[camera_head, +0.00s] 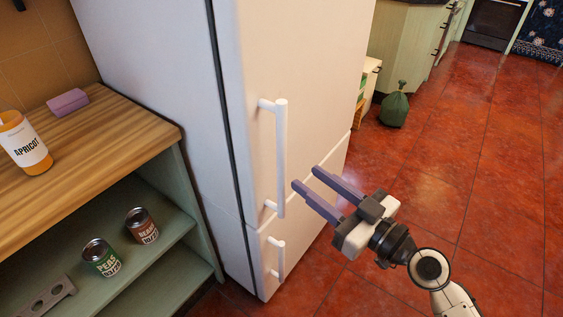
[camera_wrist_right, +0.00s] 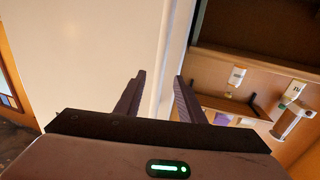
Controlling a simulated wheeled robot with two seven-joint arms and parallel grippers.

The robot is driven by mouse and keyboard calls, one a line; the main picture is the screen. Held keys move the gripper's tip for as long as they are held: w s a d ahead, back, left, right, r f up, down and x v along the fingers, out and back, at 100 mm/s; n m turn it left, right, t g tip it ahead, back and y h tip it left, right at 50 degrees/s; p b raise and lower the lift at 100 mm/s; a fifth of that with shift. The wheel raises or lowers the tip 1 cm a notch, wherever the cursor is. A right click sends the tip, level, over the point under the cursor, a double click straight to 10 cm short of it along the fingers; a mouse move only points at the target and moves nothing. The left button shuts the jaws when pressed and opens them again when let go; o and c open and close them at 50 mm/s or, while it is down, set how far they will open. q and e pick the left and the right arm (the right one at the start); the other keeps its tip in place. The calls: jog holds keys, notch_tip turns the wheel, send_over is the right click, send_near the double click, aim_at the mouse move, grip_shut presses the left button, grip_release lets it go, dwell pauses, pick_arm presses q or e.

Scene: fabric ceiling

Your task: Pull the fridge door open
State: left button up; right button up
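The white fridge (camera_head: 165,90) stands in the middle of the head view. Its upper door (camera_head: 300,60) looks shut, with a dark seam along its left edge. A vertical white bar handle (camera_head: 282,150) is on this door. A shorter handle (camera_head: 277,258) is on the lower door (camera_head: 262,280). My right gripper (camera_head: 304,177) is open and empty, its two dark fingers pointing at the upper handle's lower part from the right, apparently apart from it. In the right wrist view the open fingers (camera_wrist_right: 160,78) face the pale door. My left gripper is not in view.
A wooden counter (camera_head: 110,130) with an apricot jar (camera_head: 25,145) and a purple block (camera_head: 68,102) is at the left. Cans (camera_head: 102,257) stand on the shelf below. A green bag (camera_head: 395,108) sits behind. The red floor (camera_head: 460,150) at right is clear.

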aim_at(285, 162)
jog(key=p+x, duration=0.2)
jog(key=x, duration=0.7)
jog(key=shift+w+a, duration=0.25)
jog(key=shift+a, duration=0.05)
grip_shut()
